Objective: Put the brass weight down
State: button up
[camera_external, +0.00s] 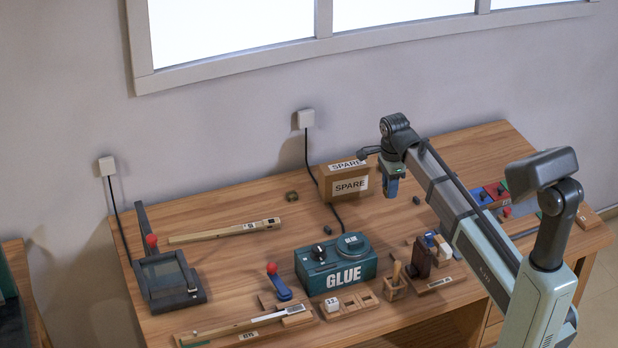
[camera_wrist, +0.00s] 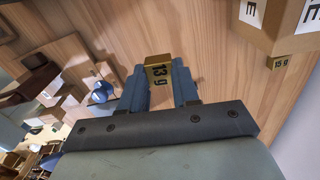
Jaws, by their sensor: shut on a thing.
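My gripper (camera_wrist: 160,82) is shut on a brass weight (camera_wrist: 158,72), a small block marked "13 g", held between the two blue fingertips in the wrist view. In the external view my gripper (camera_external: 391,190) hangs over the back half of the wooden desk, just right of the SPARE box; I cannot make out the weight there. A second brass block (camera_wrist: 281,63) marked "15 g" shows beside the box in the wrist view.
The SPARE box (camera_external: 346,185) stands near the back edge, close to my gripper. The green GLUE pot (camera_external: 336,264) and its cable are in front. A small dark piece (camera_external: 416,200) lies right of my gripper. Bare wood surrounds it.

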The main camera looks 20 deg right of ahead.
jog(key=s+a+n, duration=0.2)
jog(key=a+n, duration=0.1)
jog(key=a, duration=1.4)
jog(key=m, duration=0.2)
send_over(212, 258)
jog(key=shift+f, duration=4.75)
jog(key=shift+f, duration=0.1)
jog(key=o, duration=1)
